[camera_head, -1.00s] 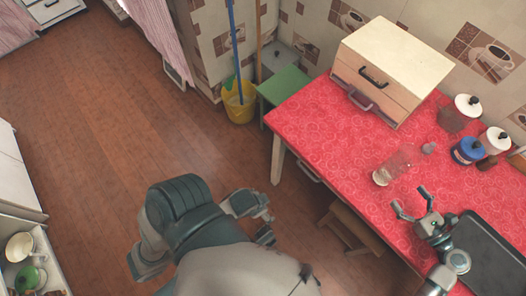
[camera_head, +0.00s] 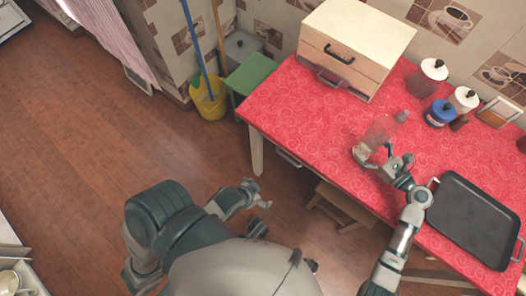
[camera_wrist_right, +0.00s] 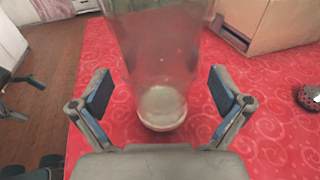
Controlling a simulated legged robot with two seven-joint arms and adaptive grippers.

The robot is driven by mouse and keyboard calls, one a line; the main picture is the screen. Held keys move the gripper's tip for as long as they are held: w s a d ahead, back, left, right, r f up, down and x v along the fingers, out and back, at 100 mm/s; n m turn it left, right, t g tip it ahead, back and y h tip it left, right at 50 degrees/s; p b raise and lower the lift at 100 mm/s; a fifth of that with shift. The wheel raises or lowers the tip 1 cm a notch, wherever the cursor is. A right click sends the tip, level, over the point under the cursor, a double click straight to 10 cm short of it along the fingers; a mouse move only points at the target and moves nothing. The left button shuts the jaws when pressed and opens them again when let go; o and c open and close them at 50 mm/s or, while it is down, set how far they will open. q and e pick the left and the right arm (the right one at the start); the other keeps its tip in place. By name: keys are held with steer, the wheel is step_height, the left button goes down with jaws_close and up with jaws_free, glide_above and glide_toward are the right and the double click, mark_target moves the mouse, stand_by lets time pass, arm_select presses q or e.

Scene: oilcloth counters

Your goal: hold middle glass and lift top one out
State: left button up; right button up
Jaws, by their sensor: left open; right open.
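A tall clear glass shape (camera_head: 380,130) stands on the red counter in the head view. It also fills the upper middle of the right wrist view (camera_wrist_right: 160,50), with its pale round base on the cloth. I cannot tell the separate nested glasses apart. My right gripper (camera_head: 373,157) is open at the near side of the glass. In the right wrist view its two fingers (camera_wrist_right: 160,92) are spread to either side of the glass, with visible gaps. My left gripper (camera_head: 262,193) is open and empty, low over the floor, away from the counter.
A black tray (camera_head: 474,220) lies right of my right arm. A wooden bread box (camera_head: 350,45) stands at the back. White and blue lidded jars (camera_head: 440,112) line the back right, and a small clear stopper-like item (camera_head: 402,115) is near the glass. The counter's left part is clear.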

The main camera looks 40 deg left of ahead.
steer(key=shift+d+f, duration=0.1)
steer(key=shift+d, duration=0.35)
steer(key=c, duration=0.8)
steer(key=o, duration=0.4)
steer(key=shift+a, duration=0.1)
steer(key=shift+o, duration=0.4)
steer(key=shift+a, duration=0.25)
steer(key=shift+d, duration=0.25)
